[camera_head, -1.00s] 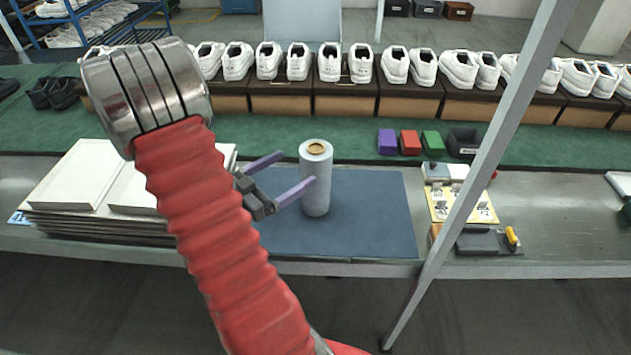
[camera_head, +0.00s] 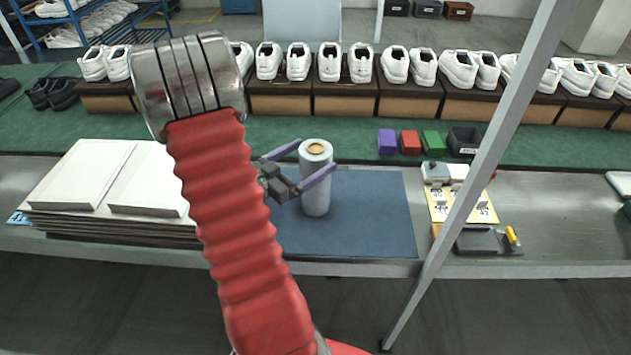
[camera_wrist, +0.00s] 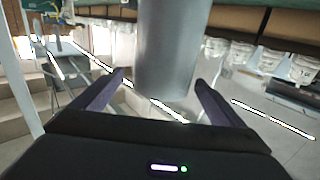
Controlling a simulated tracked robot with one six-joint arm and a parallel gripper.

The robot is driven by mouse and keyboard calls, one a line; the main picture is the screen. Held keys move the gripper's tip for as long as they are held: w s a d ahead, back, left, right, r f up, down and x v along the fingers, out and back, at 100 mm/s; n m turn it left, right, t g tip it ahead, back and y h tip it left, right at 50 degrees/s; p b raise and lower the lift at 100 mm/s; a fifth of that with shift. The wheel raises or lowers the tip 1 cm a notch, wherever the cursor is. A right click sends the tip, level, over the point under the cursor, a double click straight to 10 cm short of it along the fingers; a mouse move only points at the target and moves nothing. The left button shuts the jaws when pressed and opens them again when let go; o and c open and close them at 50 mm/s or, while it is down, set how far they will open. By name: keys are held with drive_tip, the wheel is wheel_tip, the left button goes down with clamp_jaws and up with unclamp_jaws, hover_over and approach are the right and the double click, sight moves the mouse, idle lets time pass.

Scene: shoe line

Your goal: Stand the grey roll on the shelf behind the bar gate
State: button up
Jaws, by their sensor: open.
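The grey roll (camera_head: 316,190) stands upright on the blue mat (camera_head: 375,215) on the bench. Its top shows a brown core. My gripper (camera_head: 317,158) is open, with one purple finger on each side of the roll, near its upper part. In the wrist view the roll (camera_wrist: 170,45) stands between the two fingertips of my gripper (camera_wrist: 162,82), with a gap on both sides. I cannot make out a shelf or a bar gate.
White flat boxes (camera_head: 80,175) are stacked left of the mat. Purple, red and green blocks (camera_head: 410,142) and a dark bin (camera_head: 464,142) lie behind right. A slanted grey post (camera_head: 490,160) crosses in front. White shoes line the back.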

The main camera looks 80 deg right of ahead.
sight(328, 145)
drive_tip(key=shift+s+d, duration=0.35)
drive_tip(key=shift+d, duration=0.25)
drive_tip(key=shift+x, duration=2.65)
drive_tip(key=shift+w, duration=0.1)
drive_tip(key=shift+c, duration=0.3)
drive_tip(key=c, duration=2.1)
drive_tip(key=shift+o, duration=0.2)
drive_tip(key=shift+r, duration=0.15)
drive_tip(key=shift+r, duration=4.85)
